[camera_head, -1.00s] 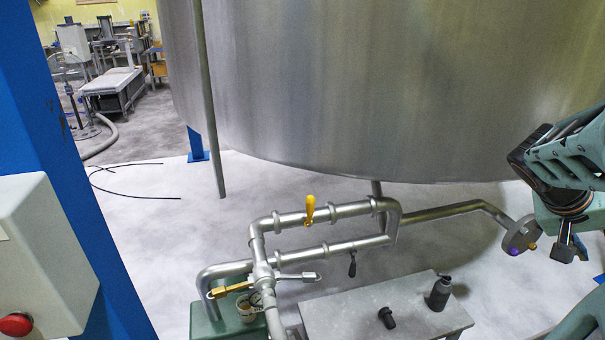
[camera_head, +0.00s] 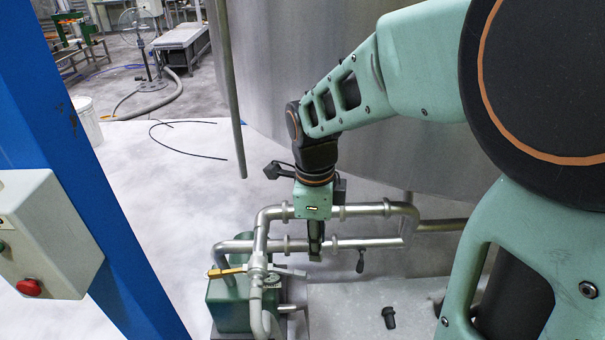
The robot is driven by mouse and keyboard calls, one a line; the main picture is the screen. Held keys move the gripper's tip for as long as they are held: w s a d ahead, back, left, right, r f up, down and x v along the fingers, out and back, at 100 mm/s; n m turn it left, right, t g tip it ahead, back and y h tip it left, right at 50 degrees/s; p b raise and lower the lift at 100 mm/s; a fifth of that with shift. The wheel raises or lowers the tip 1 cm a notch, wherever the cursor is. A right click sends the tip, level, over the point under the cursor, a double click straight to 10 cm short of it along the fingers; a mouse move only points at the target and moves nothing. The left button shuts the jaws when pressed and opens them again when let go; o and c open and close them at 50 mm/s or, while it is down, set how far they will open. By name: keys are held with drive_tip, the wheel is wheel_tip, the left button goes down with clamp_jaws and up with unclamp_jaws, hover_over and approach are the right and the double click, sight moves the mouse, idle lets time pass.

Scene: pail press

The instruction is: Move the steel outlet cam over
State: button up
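The steel outlet cam (camera_head: 291,272) appears to be the short grey lever pointing right from the vertical pipe fitting at the end of the pipework. A brass lever (camera_head: 226,271) points left from the same fitting. My gripper (camera_head: 315,256) points down in front of the two horizontal pipes, above and a little right of the steel lever, with a small gap in the picture. Its fingers look narrow and close together from this angle, and whether they are apart cannot be told. I see nothing held. The yellow valve handle on the upper pipe is hidden behind my gripper.
A black-handled valve (camera_head: 360,260) hangs from the lower pipe, right of my gripper. A green pump body (camera_head: 229,304) stands below the fitting. A grey bench (camera_head: 345,300) bears a small black part (camera_head: 389,317). The large steel tank (camera_head: 285,110) rises behind. A blue post (camera_head: 75,150) stands left.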

sight(302, 272)
drive_tip(key=a, duration=0.1)
drive_tip(key=s+a, duration=0.1)
drive_tip(key=a, duration=0.1)
drive_tip(key=shift+m+y, duration=0.3)
drive_tip(key=shift+s+a+f, duration=0.1)
drive_tip(key=shift+f, duration=0.05)
wheel_tip(302, 272, down, 8)
drive_tip(key=b, duration=0.6)
drive_tip(key=shift+r, duration=0.2)
drive_tip(key=c, duration=0.7)
